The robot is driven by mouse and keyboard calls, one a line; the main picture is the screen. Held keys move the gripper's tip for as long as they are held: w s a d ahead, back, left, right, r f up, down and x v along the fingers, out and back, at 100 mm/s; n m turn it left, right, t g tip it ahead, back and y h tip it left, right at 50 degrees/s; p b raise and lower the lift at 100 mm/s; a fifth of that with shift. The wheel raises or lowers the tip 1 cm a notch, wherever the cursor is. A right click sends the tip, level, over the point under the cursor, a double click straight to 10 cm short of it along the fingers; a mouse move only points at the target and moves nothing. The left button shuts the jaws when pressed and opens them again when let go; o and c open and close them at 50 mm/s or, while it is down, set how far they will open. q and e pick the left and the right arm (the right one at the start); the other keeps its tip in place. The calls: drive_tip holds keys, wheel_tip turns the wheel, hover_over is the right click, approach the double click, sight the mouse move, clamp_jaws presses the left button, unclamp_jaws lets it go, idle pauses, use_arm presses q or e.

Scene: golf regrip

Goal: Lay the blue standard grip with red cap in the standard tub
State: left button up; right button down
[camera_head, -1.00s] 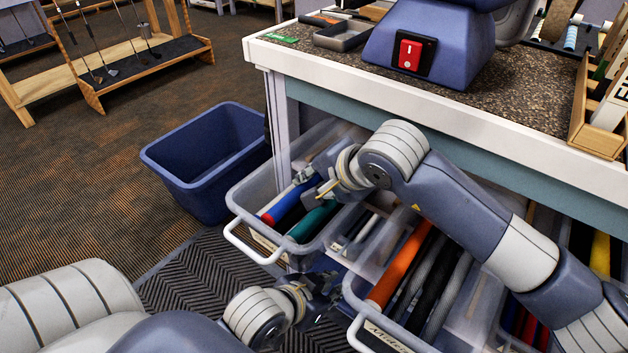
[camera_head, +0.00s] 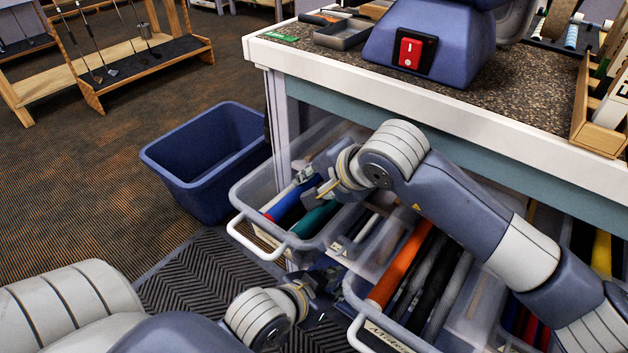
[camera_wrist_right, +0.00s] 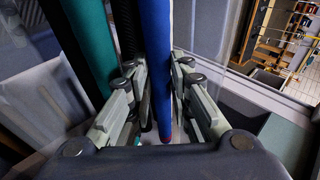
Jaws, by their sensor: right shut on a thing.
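The blue grip (camera_head: 287,204) with a red cap (camera_head: 268,217) lies inside the clear left tub (camera_head: 245,197), beside a green grip (camera_head: 313,219). My right gripper (camera_head: 308,185) reaches down into this tub. In the right wrist view its fingers (camera_wrist_right: 157,98) are shut on the blue grip (camera_wrist_right: 157,45), whose red end (camera_wrist_right: 166,140) shows low between them. The green grip (camera_wrist_right: 92,45) is to its left. My left gripper (camera_head: 322,290) is low, in front of the tubs; its fingers are dark and partly hidden. The left tub's label is not readable.
A clear tub (camera_head: 354,290) to the right holds an orange grip (camera_head: 400,265) and several dark ones. A bench (camera_head: 460,115) overhangs the tubs. A blue bin (camera_head: 205,160) stands left on the carpet. A ridged mat (camera_head: 205,275) lies in front.

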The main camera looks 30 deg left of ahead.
use_arm(q)
drive_tip(key=shift+r, duration=0.1)
use_arm(e)
drive_tip(key=c, duration=1.4)
unclamp_jaws()
drive_tip(key=shift+o, duration=0.2)
drive_tip(key=shift+d+r, duration=0.1)
use_arm(q)
drive_tip(key=shift+w+r, duration=0.2)
drive_tip(key=shift+r, duration=0.05)
use_arm(e)
drive_tip(key=v, duration=0.7)
drive_tip(key=shift+d+r, duration=0.25)
drive_tip(key=shift+r, duration=0.05)
drive_tip(key=shift+s, duration=0.1)
